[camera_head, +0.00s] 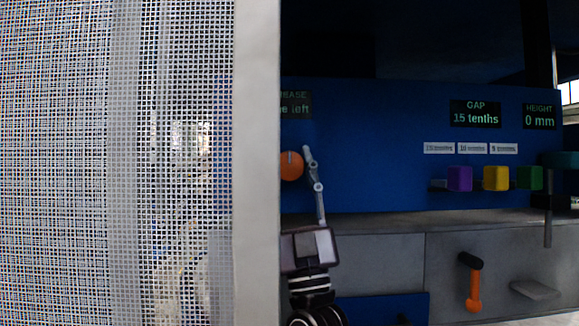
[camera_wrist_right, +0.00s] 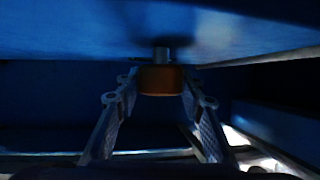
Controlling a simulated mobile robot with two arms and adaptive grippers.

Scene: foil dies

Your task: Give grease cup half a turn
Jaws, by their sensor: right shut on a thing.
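The grease cup (camera_head: 291,165) is an orange round knob on the blue panel, just right of the mesh guard's edge in the head view. A thin dark mark shows on its face. My right gripper (camera_head: 305,166) comes up from below and is at the cup. In the right wrist view the orange cup (camera_wrist_right: 161,79) sits on a short grey stem, between the tips of my right gripper (camera_wrist_right: 160,86), which is shut on it. A display above the cup is partly hidden by the guard. My left gripper is not in view.
A mesh guard (camera_head: 257,160) fills the left half of the head view. Purple (camera_head: 459,179), yellow (camera_head: 496,178) and green (camera_head: 529,178) blocks stand at the right under a gap display (camera_head: 475,113) reading 15 tenths. An orange-handled lever (camera_head: 473,290) hangs on the grey front below.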

